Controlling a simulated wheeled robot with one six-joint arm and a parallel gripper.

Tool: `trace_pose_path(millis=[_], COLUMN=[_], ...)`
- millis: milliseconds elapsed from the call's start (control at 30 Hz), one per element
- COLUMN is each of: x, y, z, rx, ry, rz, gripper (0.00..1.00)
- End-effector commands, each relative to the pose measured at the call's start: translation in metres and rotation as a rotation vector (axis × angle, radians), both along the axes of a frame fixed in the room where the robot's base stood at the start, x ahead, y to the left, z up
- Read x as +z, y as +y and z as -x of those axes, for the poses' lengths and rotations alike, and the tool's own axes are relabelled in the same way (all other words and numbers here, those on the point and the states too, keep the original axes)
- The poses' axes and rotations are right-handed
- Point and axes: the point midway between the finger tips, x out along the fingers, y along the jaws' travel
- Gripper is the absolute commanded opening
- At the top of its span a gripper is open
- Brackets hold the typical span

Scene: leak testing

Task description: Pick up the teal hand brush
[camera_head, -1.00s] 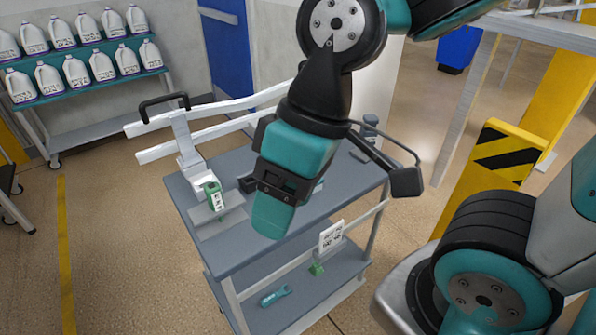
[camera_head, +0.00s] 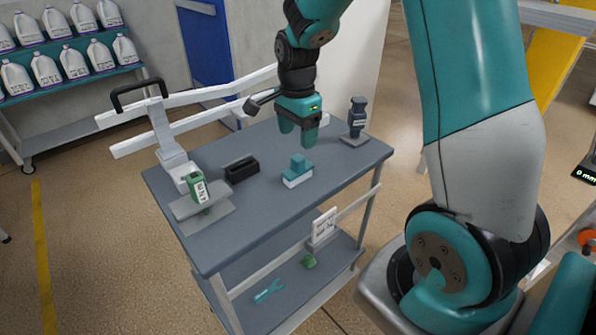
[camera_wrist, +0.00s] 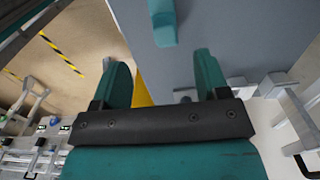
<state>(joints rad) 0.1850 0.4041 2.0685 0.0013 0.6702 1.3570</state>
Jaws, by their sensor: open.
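The teal hand brush (camera_head: 298,170) lies on the top of the grey cart (camera_head: 260,215), teal handle up and pale bristles down. My gripper (camera_head: 298,135) is open and empty above the cart top, behind the brush in the head view and apart from it. In the wrist view, a teal piece that looks like the brush handle (camera_wrist: 163,24) shows at the top edge, beyond my open fingers (camera_wrist: 156,65). The rest of it is cut off by the frame.
On the cart top stand a black slotted block (camera_head: 241,168), a dark device on a stand (camera_head: 357,118) and a white-and-green device (camera_head: 199,188). The lower shelf holds a teal wrench-like tool (camera_head: 268,291) and a small green item (camera_head: 309,261). A jug rack (camera_head: 70,68) stands behind left.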

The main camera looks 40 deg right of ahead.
Motion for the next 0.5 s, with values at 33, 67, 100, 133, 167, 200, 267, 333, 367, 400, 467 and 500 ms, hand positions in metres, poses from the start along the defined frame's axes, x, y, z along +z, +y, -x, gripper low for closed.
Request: trace_pose_path(millis=[33,67,100,133,167,200,267,333,367,400,467,500], x=[-0.012,-0.019,-0.027,-0.034,-0.039,-0.046,-0.053,-0.059,-0.061,-0.063,-0.067,-0.070], y=[0.001,0.001,0.001,0.001,0.001,0.001,0.001,0.001,0.001,0.001,0.000,-0.001], z=[0.001,0.001,0.000,0.000,0.001,0.001,0.000,0.000,0.000,0.000,-0.001,-0.001], rx=[0.002,0.003,0.004,0.004,0.004,0.005,0.005,0.005,0.005,0.006,0.005,0.005], ry=[0.006,0.006,0.005,0.005,0.005,0.005,0.003,0.000,0.000,0.000,0.001,0.001], rz=[-0.001,-0.002,-0.002,-0.002,-0.002,-0.002,-0.001,-0.001,-0.001,-0.001,-0.001,-0.001], gripper=[0.68,0.68,0.68,0.68,0.68,0.68,0.68,0.68,0.68,0.68,0.68,0.68])
